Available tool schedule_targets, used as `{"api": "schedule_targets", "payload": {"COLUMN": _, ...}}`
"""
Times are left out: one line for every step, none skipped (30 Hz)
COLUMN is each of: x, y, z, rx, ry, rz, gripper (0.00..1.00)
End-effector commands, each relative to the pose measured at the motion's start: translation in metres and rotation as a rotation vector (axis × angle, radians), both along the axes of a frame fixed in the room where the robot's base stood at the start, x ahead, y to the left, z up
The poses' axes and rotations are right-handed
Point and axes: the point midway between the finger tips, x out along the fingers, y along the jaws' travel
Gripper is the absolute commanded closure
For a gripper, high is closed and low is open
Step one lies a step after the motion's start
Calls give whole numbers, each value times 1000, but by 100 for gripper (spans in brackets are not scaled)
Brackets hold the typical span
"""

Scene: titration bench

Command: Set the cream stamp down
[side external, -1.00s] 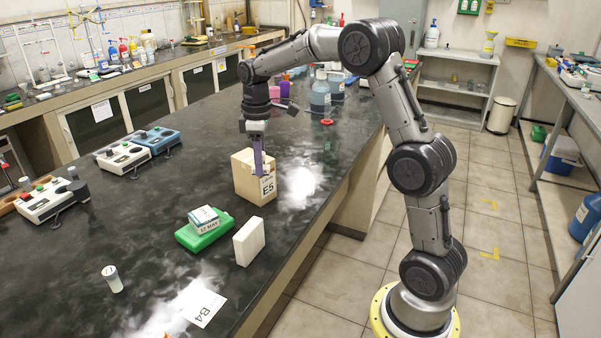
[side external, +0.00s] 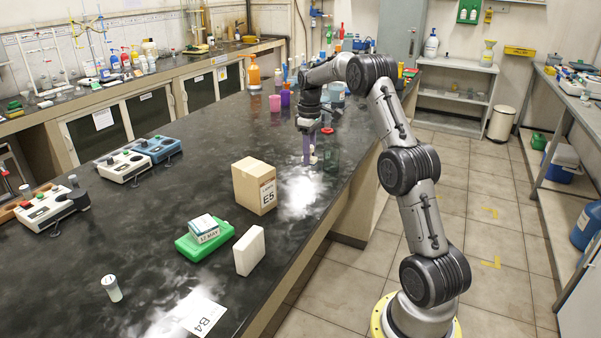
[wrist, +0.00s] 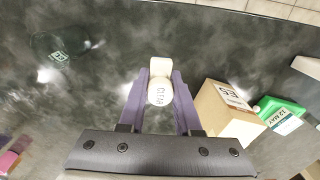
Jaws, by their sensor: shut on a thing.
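My gripper (side external: 309,163) has purple fingers and points down over the dark bench top, beyond the cardboard box. It is shut on the cream stamp (wrist: 160,92), a small pale piece with a rounded end and dark lettering, held between the fingertips in the wrist view. In the side view only a small pale bit of the stamp (side external: 313,158) shows at the fingertips. I cannot tell whether the stamp touches the bench.
The cardboard box (side external: 254,185) marked E5 stands nearby, with a green case (side external: 190,243) and white block (side external: 249,250) nearer the camera. Cups and bottles, including a purple cup (side external: 285,98), stand farther back. Bench (side external: 215,130) left of the gripper is clear.

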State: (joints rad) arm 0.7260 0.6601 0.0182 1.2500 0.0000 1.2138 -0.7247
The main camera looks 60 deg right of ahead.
Motion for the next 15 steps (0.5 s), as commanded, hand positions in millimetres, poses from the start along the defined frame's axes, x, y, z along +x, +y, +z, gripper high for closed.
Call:
{"api": "schedule_targets", "payload": {"x": 8, "y": -7, "z": -5, "rx": -1, "ry": -1, "rz": 0, "gripper": 100}}
{"api": "schedule_targets", "payload": {"x": 12, "y": -10, "z": -8, "rx": 0, "ry": 0, "rz": 1, "gripper": 100}}
{"api": "schedule_targets", "payload": {"x": 17, "y": -15, "z": -11, "rx": 0, "ry": 1, "rz": 1, "gripper": 100}}
{"api": "schedule_targets", "payload": {"x": 20, "y": -17, "z": -17, "rx": 2, "ry": 2, "rz": 1, "gripper": 100}}
{"api": "schedule_targets", "payload": {"x": 24, "y": -20, "z": -23, "rx": 2, "ry": 2, "rz": 1, "gripper": 100}}
{"api": "schedule_targets", "payload": {"x": 28, "y": -24, "z": -31, "rx": 2, "ry": 2, "rz": 1, "gripper": 100}}
{"api": "schedule_targets", "payload": {"x": 31, "y": -27, "z": -36, "rx": 2, "ry": 2, "rz": 1, "gripper": 100}}
{"api": "schedule_targets", "payload": {"x": 34, "y": -30, "z": -40, "rx": 2, "ry": 2, "rz": 1, "gripper": 100}}
{"api": "schedule_targets", "payload": {"x": 38, "y": -33, "z": -45, "rx": 1, "ry": 1, "rz": 1, "gripper": 100}}
{"api": "schedule_targets", "payload": {"x": 40, "y": -35, "z": -49, "rx": 1, "ry": 1, "rz": 1, "gripper": 100}}
{"api": "schedule_targets", "payload": {"x": 42, "y": -37, "z": -52, "rx": 0, "ry": 0, "rz": 1, "gripper": 100}}
{"api": "schedule_targets", "payload": {"x": 44, "y": -39, "z": -55, "rx": -1, "ry": -1, "rz": 1, "gripper": 100}}
{"api": "schedule_targets", "payload": {"x": 46, "y": -40, "z": -57, "rx": -1, "ry": -1, "rz": 1, "gripper": 100}}
{"api": "schedule_targets", "payload": {"x": 47, "y": -41, "z": -59, "rx": -1, "ry": -1, "rz": 1, "gripper": 100}}
{"api": "schedule_targets", "payload": {"x": 48, "y": -42, "z": -60, "rx": -1, "ry": -1, "rz": 1, "gripper": 100}}
